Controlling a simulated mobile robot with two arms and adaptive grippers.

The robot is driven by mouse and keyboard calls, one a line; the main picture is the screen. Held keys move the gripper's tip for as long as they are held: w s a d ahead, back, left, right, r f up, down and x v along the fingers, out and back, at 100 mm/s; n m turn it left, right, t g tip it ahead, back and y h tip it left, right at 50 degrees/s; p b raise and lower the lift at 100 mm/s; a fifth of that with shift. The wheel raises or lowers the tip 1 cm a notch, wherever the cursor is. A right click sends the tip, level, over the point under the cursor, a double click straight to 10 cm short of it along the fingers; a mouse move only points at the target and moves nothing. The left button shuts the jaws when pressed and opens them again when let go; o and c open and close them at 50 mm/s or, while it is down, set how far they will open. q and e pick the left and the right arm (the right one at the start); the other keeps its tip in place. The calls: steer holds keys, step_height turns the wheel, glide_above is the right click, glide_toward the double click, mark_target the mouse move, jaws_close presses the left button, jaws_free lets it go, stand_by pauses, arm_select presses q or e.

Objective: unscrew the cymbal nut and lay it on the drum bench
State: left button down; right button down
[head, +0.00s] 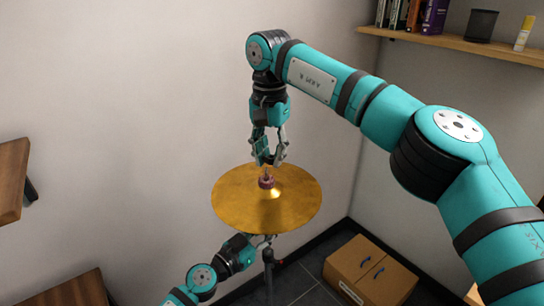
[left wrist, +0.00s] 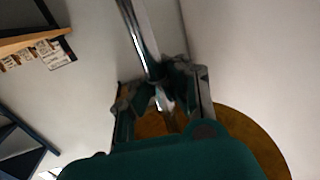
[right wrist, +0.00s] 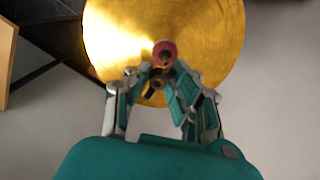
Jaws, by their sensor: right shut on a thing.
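A round golden cymbal (head: 235,205) sits level on its stand, with a dark red felt piece (head: 267,182) at its centre. My right gripper (head: 268,162) points down just above the centre. It is shut on a small dark ring-like piece, seemingly the cymbal nut (right wrist: 155,88), above the felt (right wrist: 164,52). I cannot tell whether the nut is clear of the rod. My left gripper (head: 264,239) is below the cymbal, its fingers either side of the shiny stand rod (left wrist: 140,40). Whether they grip it is unclear.
A wooden surface (head: 12,180) shows at the left edge and another (head: 75,292) at the lower left; I cannot tell which is the drum bench. A wall shelf (head: 450,40) holds books.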

arm_select(q)
steer(key=shift+s+a+f, duration=0.1)
steer(key=shift+f, duration=0.3)
arm_select(e)
steer(key=shift+r, duration=1.7)
